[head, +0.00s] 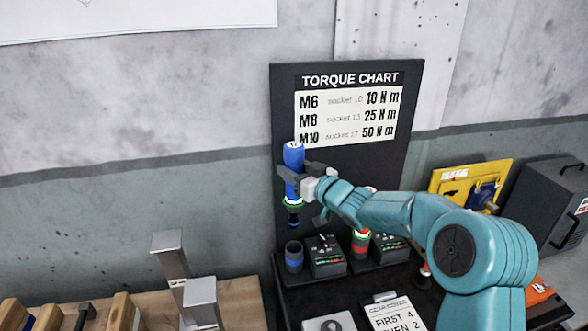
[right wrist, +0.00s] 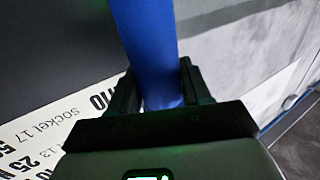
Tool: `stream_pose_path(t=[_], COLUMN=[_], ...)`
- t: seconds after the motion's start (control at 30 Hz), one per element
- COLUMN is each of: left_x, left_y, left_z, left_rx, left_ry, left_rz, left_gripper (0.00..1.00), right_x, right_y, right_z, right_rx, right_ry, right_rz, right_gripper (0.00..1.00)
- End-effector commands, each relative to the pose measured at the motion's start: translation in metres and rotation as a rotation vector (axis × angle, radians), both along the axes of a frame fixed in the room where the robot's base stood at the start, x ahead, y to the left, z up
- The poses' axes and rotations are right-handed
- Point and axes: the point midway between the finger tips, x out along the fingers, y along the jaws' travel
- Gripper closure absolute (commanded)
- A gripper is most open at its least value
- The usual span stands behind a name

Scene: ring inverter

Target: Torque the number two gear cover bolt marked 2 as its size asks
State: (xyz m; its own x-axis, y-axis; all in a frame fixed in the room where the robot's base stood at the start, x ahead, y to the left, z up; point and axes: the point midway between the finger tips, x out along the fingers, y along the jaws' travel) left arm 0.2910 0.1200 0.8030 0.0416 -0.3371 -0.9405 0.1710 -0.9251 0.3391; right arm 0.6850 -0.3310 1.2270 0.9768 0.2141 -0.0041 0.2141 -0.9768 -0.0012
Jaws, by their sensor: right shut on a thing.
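My right gripper (head: 292,180) is shut on a blue torque tool (head: 293,157) and holds it upright in front of the torque chart (head: 346,151). The tool has a white top with a small mark, probably 17, a lit green ring and a dark lower end. That end hangs above a dark cup with a blue band (head: 293,257). The right wrist view shows the blue handle (right wrist: 147,45) between the fingers. The chart reads M6 socket 10, 10 N m; M8 socket 13, 25 N m; M10 socket 17, 50 N m. The gear cover bolt marked 2 is not visible.
A dark box (head: 326,256) stands beside the cup. A red tool (head: 361,242) with a green ring is partly behind my arm. Grey metal blocks (head: 170,256) rise at the wooden bench (head: 243,300). A yellow board (head: 470,178) stands right.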

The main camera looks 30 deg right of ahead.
Motion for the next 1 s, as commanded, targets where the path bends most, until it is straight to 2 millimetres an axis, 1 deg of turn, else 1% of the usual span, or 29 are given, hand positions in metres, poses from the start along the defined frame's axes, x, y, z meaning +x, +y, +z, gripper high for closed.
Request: stream_pose_path(t=[0.03,0.1,0.27,1.0], left_x=[0.0,0.0,0.0,0.0], left_y=[0.0,0.0,0.0,0.0], left_z=[-0.001,-0.003,-0.012,-0.088], left_rx=[0.0,0.0,0.0,0.0], left_ry=[0.0,0.0,0.0,0.0], left_rz=[0.0,0.0,0.0,0.0], left_gripper=[0.44,0.44,0.44,0.44], right_x=[0.0,-0.002,-0.001,-0.001], right_y=[0.0,0.0,0.0,0.0], right_z=[0.003,0.002,-0.009,-0.094], right_rx=[-0.002,-0.005,-0.004,-0.003], right_ry=[-0.007,-0.005,-0.004,-0.005], right_rz=[-0.001,-0.003,-0.002,-0.003], right_gripper=[0.91,0.91,0.91,0.91])
